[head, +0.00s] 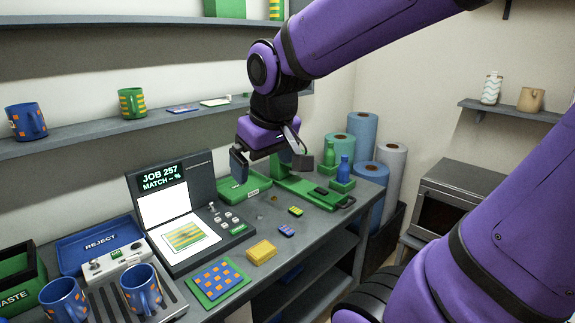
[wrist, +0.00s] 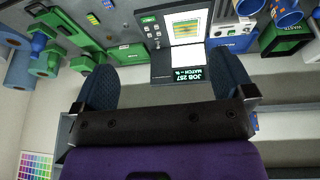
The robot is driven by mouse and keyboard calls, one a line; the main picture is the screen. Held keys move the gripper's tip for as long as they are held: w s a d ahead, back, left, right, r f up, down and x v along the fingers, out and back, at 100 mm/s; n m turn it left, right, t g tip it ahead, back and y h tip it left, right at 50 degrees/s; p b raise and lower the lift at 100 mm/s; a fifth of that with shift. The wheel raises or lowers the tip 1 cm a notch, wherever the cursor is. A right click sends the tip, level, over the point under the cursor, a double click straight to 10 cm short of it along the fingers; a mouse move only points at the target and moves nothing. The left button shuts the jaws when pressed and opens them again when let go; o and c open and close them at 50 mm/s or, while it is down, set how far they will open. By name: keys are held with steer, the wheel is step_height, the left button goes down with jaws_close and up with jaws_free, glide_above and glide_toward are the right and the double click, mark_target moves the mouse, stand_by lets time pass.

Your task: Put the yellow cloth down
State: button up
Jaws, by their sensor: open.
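The yellow cloth (head: 261,252) lies as a small folded pad on the grey workbench, near its front edge in the head view. It sits to the right of a green mat with a blue and orange checked sheet. My gripper (head: 270,165) is up above the back of the bench, well apart from the cloth. Its two dark fingers are spread with nothing between them; they also show apart and empty in the wrist view (wrist: 168,80). I cannot make out the cloth in the wrist view.
A press with a screen (head: 162,178) stands behind the cloth. A green tray (head: 243,188) and a green press stand (head: 300,190) are under my gripper. Blue mugs (head: 141,290) and a blue reject tray (head: 98,247) are at left. Small swatches lie right of the cloth.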

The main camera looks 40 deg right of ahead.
steer(key=s+a+r+t, duration=0.1)
steer(key=s+a+r, duration=0.1)
steer(key=s, duration=0.6)
steer(key=shift+s+r+y, duration=0.3)
steer(key=shift+s, duration=0.05)
stand_by(0.8)
